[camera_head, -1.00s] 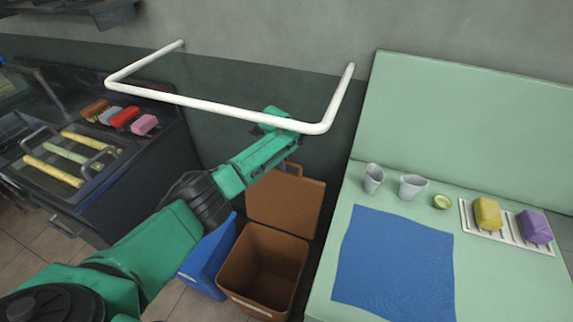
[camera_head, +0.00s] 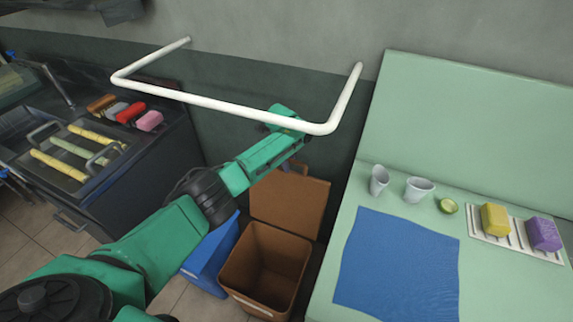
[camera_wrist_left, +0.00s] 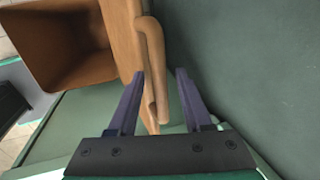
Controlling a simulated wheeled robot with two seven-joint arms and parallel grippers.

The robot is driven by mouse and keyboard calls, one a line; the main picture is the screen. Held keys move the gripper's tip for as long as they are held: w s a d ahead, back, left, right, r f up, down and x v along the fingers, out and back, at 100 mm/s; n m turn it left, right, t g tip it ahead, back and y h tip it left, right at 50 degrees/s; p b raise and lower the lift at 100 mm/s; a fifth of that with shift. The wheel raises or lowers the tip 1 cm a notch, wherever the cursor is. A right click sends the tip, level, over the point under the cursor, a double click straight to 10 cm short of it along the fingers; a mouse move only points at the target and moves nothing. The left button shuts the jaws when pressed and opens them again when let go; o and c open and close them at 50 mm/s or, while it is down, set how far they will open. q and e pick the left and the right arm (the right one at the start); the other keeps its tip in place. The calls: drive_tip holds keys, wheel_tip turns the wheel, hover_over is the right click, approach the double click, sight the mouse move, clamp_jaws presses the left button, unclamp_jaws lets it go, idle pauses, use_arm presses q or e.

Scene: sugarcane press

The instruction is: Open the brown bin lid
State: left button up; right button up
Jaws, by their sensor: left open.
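The brown bin (camera_head: 231,275) stands on the floor with its mouth uncovered and its inside in sight. Its brown lid (camera_head: 290,205) is swung up and stands roughly upright at the back of the bin, near the wall. My left gripper (camera_wrist_left: 161,72) is open at the lid's edge. In the left wrist view the lid's rounded rim or handle (camera_wrist_left: 153,50) lies between and just past the two fingers; contact cannot be told. The brown bin (camera_wrist_left: 60,45) also shows there at upper left. In the head view my left arm mostly hides the gripper. My right gripper is out of view.
A blue bin (camera_head: 208,262) stands left of the brown one. A green table (camera_head: 400,198) with a blue mat (camera_head: 395,265) is close on the right. A white rail (camera_head: 225,106) crosses above near the wall. A dark counter (camera_head: 160,160) stands at left.

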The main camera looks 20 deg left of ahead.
use_arm(q)
drive_tip(key=shift+s+r, duration=0.15)
drive_tip(key=shift+r, duration=0.35)
drive_tip(key=s+p, duration=0.1)
drive_tip(key=s, duration=1.1)
drive_tip(key=shift+a, duration=0.45)
